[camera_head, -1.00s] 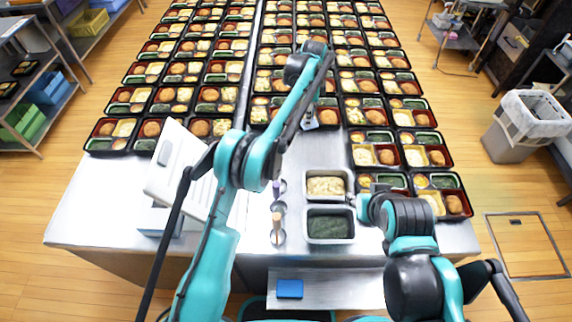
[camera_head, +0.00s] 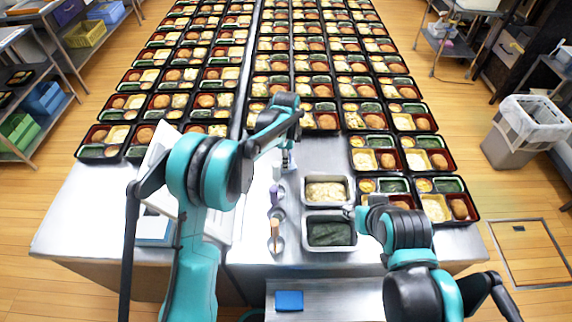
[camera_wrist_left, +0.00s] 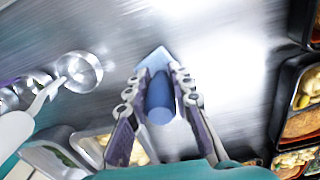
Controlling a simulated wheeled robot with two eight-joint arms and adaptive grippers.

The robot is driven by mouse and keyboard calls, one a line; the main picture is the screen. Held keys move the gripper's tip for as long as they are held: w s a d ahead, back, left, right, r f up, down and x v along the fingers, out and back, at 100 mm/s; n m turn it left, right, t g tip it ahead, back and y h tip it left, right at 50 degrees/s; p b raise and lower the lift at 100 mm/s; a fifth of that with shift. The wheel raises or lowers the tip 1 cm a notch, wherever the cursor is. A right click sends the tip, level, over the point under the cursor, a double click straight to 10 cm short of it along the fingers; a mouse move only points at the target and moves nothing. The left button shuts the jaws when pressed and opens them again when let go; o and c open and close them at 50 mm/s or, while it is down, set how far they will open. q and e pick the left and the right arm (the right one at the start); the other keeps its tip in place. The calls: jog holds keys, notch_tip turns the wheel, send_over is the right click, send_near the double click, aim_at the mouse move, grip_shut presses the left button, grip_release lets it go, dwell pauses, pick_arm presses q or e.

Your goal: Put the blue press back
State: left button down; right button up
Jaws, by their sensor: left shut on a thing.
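My left gripper (camera_head: 287,164) is over the bare steel beyond the food pans. In the left wrist view its two fingers (camera_wrist_left: 159,98) are closed around the blue press (camera_wrist_left: 160,102), a blue cylinder with a paler flat end. The press is mostly hidden by my gripper in the head view. Round metal cups stand left of the pans; one holds a purple-handled tool (camera_head: 275,195), another a wooden-handled tool (camera_head: 275,232). An empty-looking metal cup (camera_wrist_left: 80,72) shows left of the gripper in the wrist view. My right gripper (camera_head: 351,212) is beside the pans, its fingers too small to read.
A pan of pale food (camera_head: 327,203) and a pan of dark greens (camera_head: 330,247) stand on the steel table (camera_head: 95,215). Rows of filled bento trays (camera_head: 382,117) lie behind and right. A blue block (camera_head: 289,300) lies on the lower front shelf.

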pick_arm(q)
jog(key=shift+f, duration=0.75)
jog(key=shift+f, duration=0.1)
jog(key=c, duration=1.3)
grip_release()
jog(key=shift+c, duration=0.2)
